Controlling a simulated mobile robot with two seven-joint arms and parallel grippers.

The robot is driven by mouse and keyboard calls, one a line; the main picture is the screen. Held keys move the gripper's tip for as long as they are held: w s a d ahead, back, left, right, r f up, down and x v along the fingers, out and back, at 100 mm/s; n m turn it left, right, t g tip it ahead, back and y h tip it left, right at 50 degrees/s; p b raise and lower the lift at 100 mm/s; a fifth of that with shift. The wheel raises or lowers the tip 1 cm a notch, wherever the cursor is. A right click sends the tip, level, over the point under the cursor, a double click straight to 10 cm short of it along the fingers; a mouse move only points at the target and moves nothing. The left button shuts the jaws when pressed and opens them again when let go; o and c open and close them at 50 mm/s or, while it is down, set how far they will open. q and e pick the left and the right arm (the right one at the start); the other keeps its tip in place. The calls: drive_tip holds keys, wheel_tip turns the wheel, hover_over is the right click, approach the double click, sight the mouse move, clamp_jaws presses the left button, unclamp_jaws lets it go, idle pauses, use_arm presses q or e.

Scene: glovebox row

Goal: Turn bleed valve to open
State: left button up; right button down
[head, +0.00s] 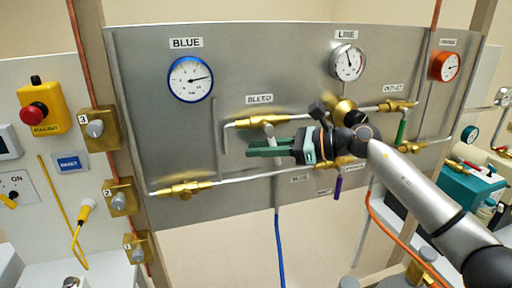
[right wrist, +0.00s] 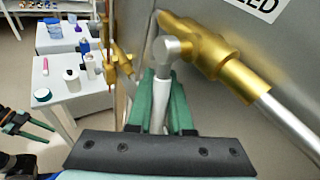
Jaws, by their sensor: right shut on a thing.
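The bleed valve is a brass body (head: 261,121) under the BLEED label (head: 259,99), in the pipe on the grey panel. In the right wrist view its brass body (right wrist: 205,48) carries a grey hub and a pale lever (right wrist: 159,105). My right gripper (head: 268,148) has its green fingers just below the valve. In the right wrist view the gripper (right wrist: 160,100) is shut on the lever, one finger on each side. My left gripper (right wrist: 27,126) shows at the left edge of the right wrist view, its green fingers apart and empty. It is not in the head view.
The blue-rimmed gauge (head: 190,79) and LINE gauge (head: 347,62) sit above. Another brass valve (head: 185,189) is at lower left. The green-handled outlet valve (head: 402,131) and a purple lever (head: 338,187) are to the right. A blue hose (head: 279,250) hangs below.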

drive_tip(key=shift+w+d+n+h+p, duration=0.2)
drive_tip(key=shift+d+n+h, duration=0.25)
drive_tip(key=shift+h, duration=0.35)
drive_tip(key=shift+w+d+n+h+p, duration=0.1)
drive_tip(key=shift+d+n+h+p, duration=0.25)
drive_tip(key=shift+h, duration=0.45)
drive_tip(key=shift+d, duration=0.1)
drive_tip(key=c, duration=1.1)
unclamp_jaws()
drive_tip(key=shift+d, duration=0.1)
drive_tip(key=b+v, duration=0.3)
drive_tip(key=v, duration=0.9)
drive_tip(key=shift+r, duration=0.15)
drive_tip(key=shift+s+d, duration=0.1)
